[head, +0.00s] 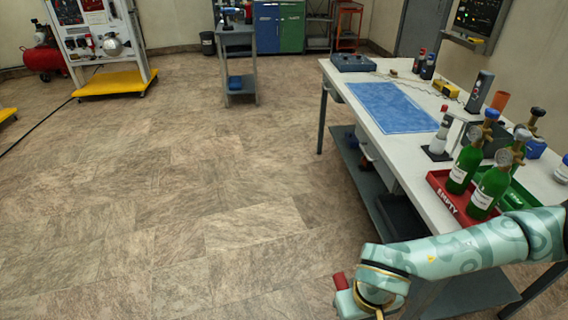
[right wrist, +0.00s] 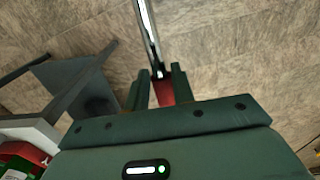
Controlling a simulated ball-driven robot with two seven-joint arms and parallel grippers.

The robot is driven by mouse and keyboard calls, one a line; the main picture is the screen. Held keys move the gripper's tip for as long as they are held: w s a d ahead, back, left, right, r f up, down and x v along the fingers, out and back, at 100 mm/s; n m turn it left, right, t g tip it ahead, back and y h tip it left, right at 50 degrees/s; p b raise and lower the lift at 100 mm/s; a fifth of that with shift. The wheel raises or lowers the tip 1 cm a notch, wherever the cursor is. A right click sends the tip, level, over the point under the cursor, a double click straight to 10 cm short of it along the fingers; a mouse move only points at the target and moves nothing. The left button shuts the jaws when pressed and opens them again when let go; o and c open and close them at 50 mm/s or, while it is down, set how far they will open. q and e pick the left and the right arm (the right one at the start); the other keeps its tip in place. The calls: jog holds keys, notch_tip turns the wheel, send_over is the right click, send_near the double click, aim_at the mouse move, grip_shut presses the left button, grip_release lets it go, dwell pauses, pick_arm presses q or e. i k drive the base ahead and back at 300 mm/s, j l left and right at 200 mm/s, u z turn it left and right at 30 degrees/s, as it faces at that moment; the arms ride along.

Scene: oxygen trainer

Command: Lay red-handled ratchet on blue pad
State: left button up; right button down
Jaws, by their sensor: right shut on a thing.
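The red-handled ratchet (right wrist: 150,40) is in my right gripper (right wrist: 162,82). In the right wrist view its red handle is between the two fingers and its chrome shaft points up and away over the floor. In the head view a red end, likely of the handle (head: 340,281), shows beside my right wrist, low and left of the workbench. The rest of the ratchet is hidden there. The blue pad (head: 395,106) lies flat on the white workbench top, well beyond my right arm, with nothing on it. My left gripper is in neither view.
The workbench (head: 420,165) has a dark box (head: 353,63) behind the pad. A bottle (head: 438,138) stands in front of the pad. Green cylinders (head: 492,187) stand in a red tray (head: 449,201) at the near end. The floor left of the bench is clear.

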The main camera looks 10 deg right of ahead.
aim_at(389, 104)
jog(key=i+l, duration=0.15)
jog(key=i, duration=0.6)
jog(key=i+l, duration=0.15)
jog(key=i, duration=0.6)
jog(key=i+l, duration=0.15)
jog(key=i, duration=0.65)
jog(key=i+j+z, duration=0.1)
jog(key=i+z, duration=0.25)
jog(key=i+j+z, duration=0.15)
jog(key=i+z, duration=0.2)
jog(key=i+j+z, duration=0.35)
jog(key=k+l, duration=0.05)
jog(key=l, duration=0.05)
